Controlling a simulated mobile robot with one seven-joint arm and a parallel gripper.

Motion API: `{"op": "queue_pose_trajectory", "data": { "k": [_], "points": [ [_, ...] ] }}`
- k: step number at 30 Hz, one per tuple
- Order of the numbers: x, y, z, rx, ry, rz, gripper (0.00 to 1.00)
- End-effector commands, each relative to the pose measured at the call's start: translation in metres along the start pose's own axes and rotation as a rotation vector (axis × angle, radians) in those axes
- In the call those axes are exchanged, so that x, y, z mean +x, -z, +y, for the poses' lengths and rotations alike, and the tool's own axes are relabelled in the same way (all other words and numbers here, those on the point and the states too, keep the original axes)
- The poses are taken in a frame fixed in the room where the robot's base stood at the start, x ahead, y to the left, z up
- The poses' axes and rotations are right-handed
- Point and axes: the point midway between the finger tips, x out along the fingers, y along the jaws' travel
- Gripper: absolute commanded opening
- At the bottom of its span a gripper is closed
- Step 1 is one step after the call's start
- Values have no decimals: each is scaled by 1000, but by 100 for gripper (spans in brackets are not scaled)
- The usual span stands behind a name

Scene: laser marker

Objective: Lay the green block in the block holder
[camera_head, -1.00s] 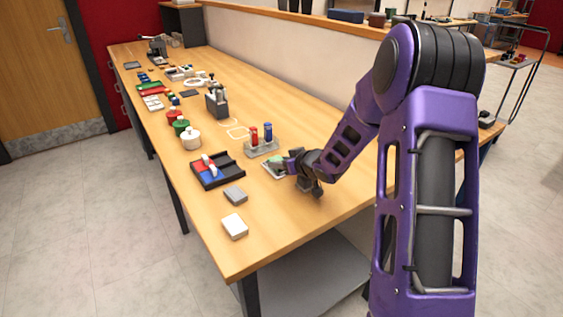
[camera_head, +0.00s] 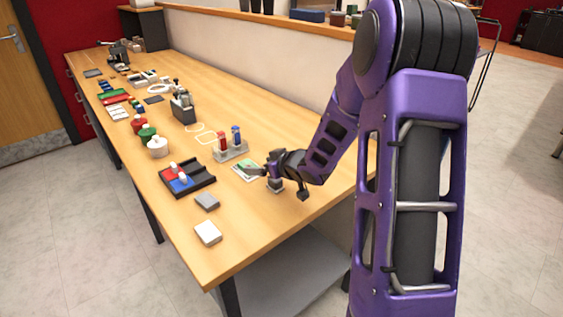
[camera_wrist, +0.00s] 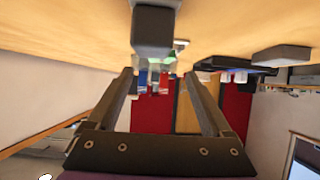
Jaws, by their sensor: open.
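The green block (camera_head: 246,166) is small and lies low on a pale flat plate just left of my gripper's tips in the head view. My gripper (camera_head: 262,171) is low over the table, pointing left, with its fingers apart. In the wrist view, the open fingers (camera_wrist: 159,74) have nothing clamped between them. A black tray (camera_head: 208,182) with red and blue sections lies further left. A grey stand (camera_head: 231,152) holds a red and a blue upright piece behind the green block. I cannot tell which of these is the block holder.
A dark block-like thing (camera_wrist: 153,32) stands close ahead in the wrist view, partly cut off. A grey block (camera_head: 207,201) and a white block (camera_head: 208,233) lie near the front edge. Lidded pots (camera_head: 158,147) stand beyond the tray. Bare table lies right of these blocks.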

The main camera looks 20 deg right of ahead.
Motion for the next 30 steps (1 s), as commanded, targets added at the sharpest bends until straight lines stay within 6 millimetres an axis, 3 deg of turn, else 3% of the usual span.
{"op": "queue_pose_trajectory", "data": {
  "k": [1, 6, 12, 18, 30],
  "points": [
    [-16, 3, 1, -1, -3, 0, 84],
    [-58, 3, 1, -1, -3, 0, 84],
    [-96, 3, 1, -1, -3, 1, 84],
    [-113, 1, 0, -1, -1, 0, 84],
    [-114, 0, 0, -1, 0, 1, 84]
  ]
}}
